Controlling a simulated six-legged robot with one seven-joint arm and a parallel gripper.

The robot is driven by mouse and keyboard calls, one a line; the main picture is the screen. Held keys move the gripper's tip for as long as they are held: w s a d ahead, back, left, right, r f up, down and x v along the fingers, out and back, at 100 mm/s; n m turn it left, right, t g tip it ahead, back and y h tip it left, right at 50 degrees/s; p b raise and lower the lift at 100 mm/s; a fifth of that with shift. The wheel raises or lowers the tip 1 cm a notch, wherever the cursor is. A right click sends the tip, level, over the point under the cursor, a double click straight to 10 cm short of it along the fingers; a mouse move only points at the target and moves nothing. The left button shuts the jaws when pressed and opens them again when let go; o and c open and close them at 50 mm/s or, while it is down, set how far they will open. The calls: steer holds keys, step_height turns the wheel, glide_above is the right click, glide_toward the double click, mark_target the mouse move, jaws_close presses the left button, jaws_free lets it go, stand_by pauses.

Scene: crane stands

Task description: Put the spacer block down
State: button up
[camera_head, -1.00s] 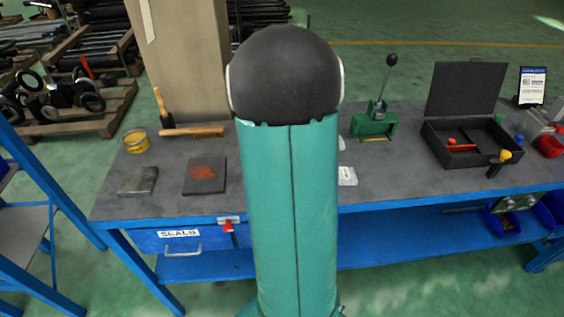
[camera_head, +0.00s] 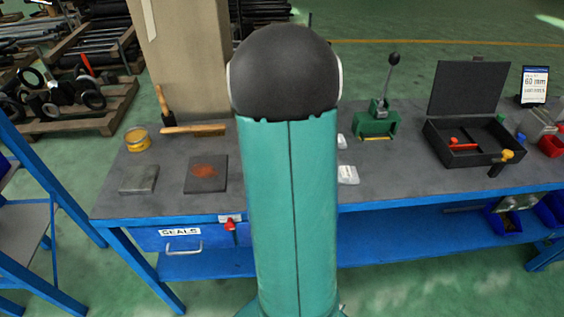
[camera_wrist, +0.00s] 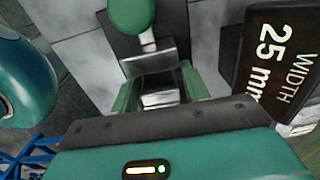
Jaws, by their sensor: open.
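My gripper (camera_wrist: 160,88) shows in the wrist view, its two green fingers apart. A shiny metal block (camera_wrist: 158,97) lies in the gap between the fingers and looks like the spacer block. I cannot tell whether either finger touches it, or what it rests on. Above it in the picture is a dark piece (camera_wrist: 122,48) with a rounded green part (camera_wrist: 131,14). In the head view my own arm covers the middle, and neither my gripper nor this block can be made out there.
A dark sign (camera_wrist: 277,55) reading "WIDTH 25 mm" stands close at the right. In the head view the grey bench (camera_head: 270,190) carries a grey block (camera_head: 139,179), a rust-marked plate (camera_head: 206,174), a yellow tin (camera_head: 137,139), a green press (camera_head: 377,122) and an open black case (camera_head: 440,150).

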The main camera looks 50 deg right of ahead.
steer(key=shift+s+a+f, duration=0.15)
steer(key=shift+s+f, duration=0.1)
steer(key=shift+s, duration=0.1)
step_height(320, 180, up, 14)
steer(key=shift+w+f, duration=0.2)
steer(key=shift+f, duration=0.05)
steer(key=w+a+r+n+t, duration=0.1)
steer(key=w+a+r+n, duration=0.15)
steer(key=a+n, duration=0.55)
steer(key=w+a+r+n+t, duration=0.1)
steer(key=a+r+n, duration=0.3)
steer(key=a, duration=0.7)
steer(key=s+a+f+n+t, duration=0.1)
steer(key=s+a+n+t, duration=0.2)
steer(key=a+n, duration=1.2)
steer(key=s+a, duration=0.1)
steer(key=s, duration=0.2)
steer(key=shift+a+f+n, duration=0.15)
steer(key=shift+a+n, duration=0.25)
steer(key=shift+s, duration=0.15)
